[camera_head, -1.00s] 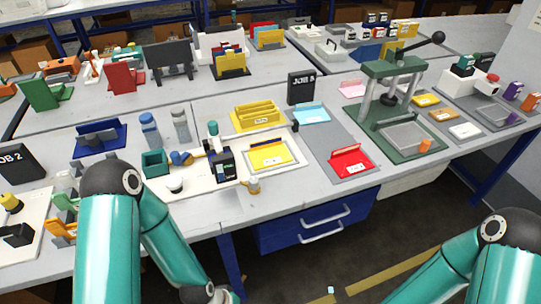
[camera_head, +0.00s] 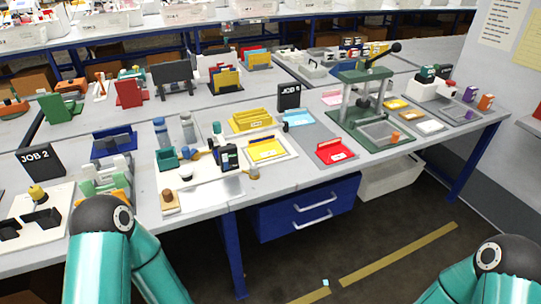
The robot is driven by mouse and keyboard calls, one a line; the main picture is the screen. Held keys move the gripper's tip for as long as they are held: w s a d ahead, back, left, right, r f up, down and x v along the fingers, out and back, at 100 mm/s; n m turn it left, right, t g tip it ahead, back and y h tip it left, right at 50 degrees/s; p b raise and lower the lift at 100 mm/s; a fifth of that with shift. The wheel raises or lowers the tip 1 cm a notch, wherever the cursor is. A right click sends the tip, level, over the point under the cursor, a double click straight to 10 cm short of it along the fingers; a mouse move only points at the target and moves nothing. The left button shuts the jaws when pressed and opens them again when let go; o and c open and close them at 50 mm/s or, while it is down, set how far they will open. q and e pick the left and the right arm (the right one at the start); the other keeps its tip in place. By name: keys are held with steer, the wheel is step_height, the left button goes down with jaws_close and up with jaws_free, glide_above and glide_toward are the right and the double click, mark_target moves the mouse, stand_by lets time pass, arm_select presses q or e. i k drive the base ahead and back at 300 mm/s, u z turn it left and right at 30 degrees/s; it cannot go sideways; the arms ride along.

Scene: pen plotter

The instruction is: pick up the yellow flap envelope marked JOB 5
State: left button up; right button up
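A yellow flap envelope (camera_head: 267,149) with a small white label lies flat on a white board (camera_head: 286,157) at the middle of the near bench. The label is too small to read. A black sign that seems to read JOB 5 (camera_head: 289,97) stands behind it. My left arm shows only as a teal link and dark joint at the bottom left, and my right arm likewise at the bottom right. Both grippers are out of the picture, and both visible arm parts are in front of the bench, apart from the envelope.
A yellow holder (camera_head: 250,121) stands behind the envelope, and a black device (camera_head: 228,157) stands left of it. A green press (camera_head: 366,103) stands farther right. Blue drawers (camera_head: 303,207) hang below.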

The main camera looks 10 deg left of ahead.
mark_target(261, 148)
steer(key=z, duration=0.35)
steer(key=i, duration=0.95)
